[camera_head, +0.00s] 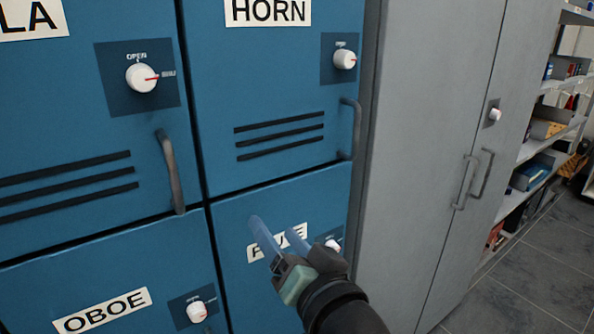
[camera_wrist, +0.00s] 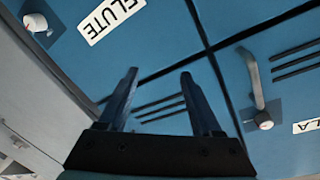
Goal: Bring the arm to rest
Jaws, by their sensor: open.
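My gripper (camera_head: 276,236) is in front of the blue locker door labelled FLUTE (camera_head: 262,280), at the lower middle of the head view. Its two fingers are apart with nothing between them. In the wrist view my gripper (camera_wrist: 158,80) shows both fingers spread before the blue locker fronts. The FLUTE label (camera_wrist: 110,20) and a white knob (camera_wrist: 36,22) appear upper left there. My arm (camera_head: 345,308) reaches in from the bottom and partly hides the FLUTE door and its knob. Whether the fingers touch the door cannot be told.
The HORN door (camera_head: 275,95) with its handle (camera_head: 351,128) is above my gripper. Another handle (camera_head: 170,172) juts out to the left. The OBOE door (camera_head: 110,270) is lower left. A grey cabinet (camera_head: 430,120) and shelves (camera_head: 550,130) stand right. Grey floor (camera_head: 530,270) is open lower right.

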